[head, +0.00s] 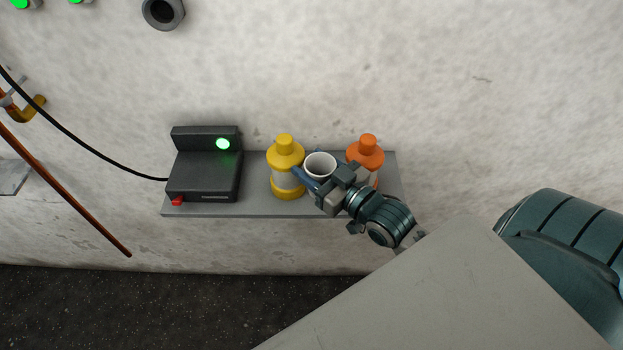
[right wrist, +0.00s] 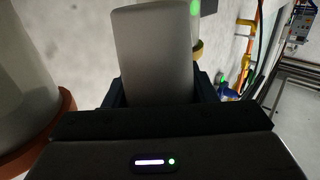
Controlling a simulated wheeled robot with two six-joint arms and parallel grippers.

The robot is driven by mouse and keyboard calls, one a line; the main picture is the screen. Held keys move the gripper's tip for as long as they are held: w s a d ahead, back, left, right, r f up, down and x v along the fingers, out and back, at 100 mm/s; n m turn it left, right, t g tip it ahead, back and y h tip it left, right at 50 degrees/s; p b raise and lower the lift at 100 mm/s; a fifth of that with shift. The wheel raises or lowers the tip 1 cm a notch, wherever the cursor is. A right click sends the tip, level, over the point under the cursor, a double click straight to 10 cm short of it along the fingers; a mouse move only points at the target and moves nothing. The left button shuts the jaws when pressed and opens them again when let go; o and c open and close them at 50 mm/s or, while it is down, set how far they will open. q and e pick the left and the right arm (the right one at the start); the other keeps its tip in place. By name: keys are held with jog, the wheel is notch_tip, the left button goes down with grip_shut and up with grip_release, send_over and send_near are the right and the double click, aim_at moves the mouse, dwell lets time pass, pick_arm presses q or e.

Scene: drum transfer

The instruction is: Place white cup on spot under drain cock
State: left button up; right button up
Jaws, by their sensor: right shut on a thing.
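The white cup (head: 320,161) is upright at the grey shelf, between a yellow bottle and an orange bottle. My right gripper (head: 318,184) is shut on the cup from the front right. In the right wrist view the cup (right wrist: 157,50) stands between the two dark fingers. I cannot tell whether the cup's base touches the shelf. A yellow tap-like fitting (head: 30,107) on a copper pipe shows at the left edge of the head view; it may be the drain cock. The spot under it is not clearly seen. My left gripper is not in view.
The shelf (head: 250,210) also holds the yellow bottle (head: 285,152), the orange bottle (head: 366,152) and a black device (head: 205,170) with a green light. A black cable (head: 90,150) and a copper pipe (head: 75,200) are on the left. A grey ledge (head: 12,177) shows at far left.

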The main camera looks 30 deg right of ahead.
jog(key=shift+d+f, duration=0.1)
jog(key=shift+f, duration=0.45)
jog(key=f+b, duration=0.1)
jog(key=f, duration=0.2)
jog(key=shift+s+d+f+b, duration=0.2)
jog(key=shift+d+b, duration=0.15)
jog(key=shift+f, duration=0.15)
jog(key=shift+a, duration=0.15)
jog(key=shift+f, duration=0.15)
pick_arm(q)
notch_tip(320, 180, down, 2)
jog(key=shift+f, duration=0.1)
pick_arm(e)
jog(key=o, duration=0.9)
jog(key=shift+o, duration=0.2)
